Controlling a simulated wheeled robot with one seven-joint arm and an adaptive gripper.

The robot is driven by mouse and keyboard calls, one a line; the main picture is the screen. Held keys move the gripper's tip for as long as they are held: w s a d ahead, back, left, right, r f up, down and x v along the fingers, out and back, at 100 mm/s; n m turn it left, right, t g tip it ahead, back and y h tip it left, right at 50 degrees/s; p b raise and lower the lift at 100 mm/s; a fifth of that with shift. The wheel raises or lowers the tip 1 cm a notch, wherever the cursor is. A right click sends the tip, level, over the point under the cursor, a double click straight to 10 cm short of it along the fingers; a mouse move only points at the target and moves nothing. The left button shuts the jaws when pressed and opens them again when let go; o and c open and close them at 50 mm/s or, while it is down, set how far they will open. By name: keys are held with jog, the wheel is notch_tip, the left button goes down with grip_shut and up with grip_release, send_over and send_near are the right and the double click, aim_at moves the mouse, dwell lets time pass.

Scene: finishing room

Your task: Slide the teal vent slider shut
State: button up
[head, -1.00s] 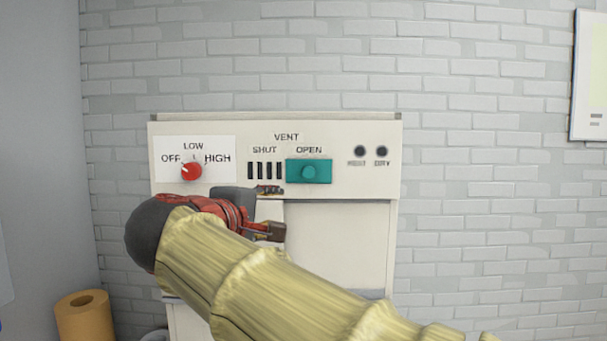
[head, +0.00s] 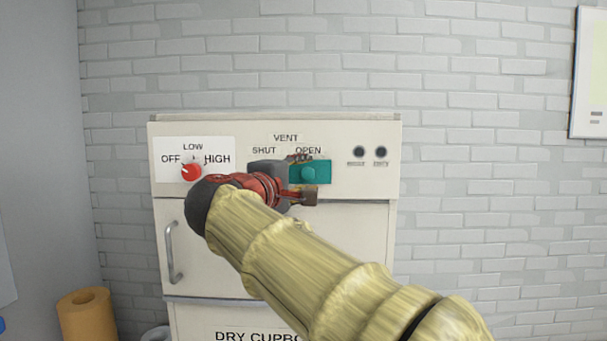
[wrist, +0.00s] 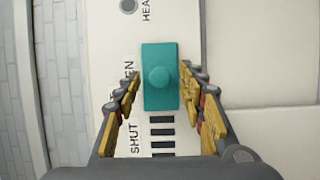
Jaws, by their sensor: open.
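The teal vent slider (head: 321,172), a flat plate with a round knob, sits under the OPEN label on the cupboard's white panel. It also shows in the wrist view (wrist: 153,97), with dark vent slots (wrist: 162,134) uncovered on its SHUT side. My gripper (head: 305,176) is in front of the slider's left part in the head view and hides the slots there. In the wrist view my gripper (wrist: 160,85) is open, with one finger on each side of the slider plate. The knob stands between the fingers, with gaps on both sides; I cannot tell how far the fingertips are from the panel.
A red dial (head: 191,172) is left of the vent on the panel. A door handle (head: 172,252) projects from the cupboard door below. An orange roll (head: 88,315) stands at lower left.

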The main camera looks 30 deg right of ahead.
jog(key=shift+c, duration=1.2)
jog(key=c, duration=0.7)
grip_shut()
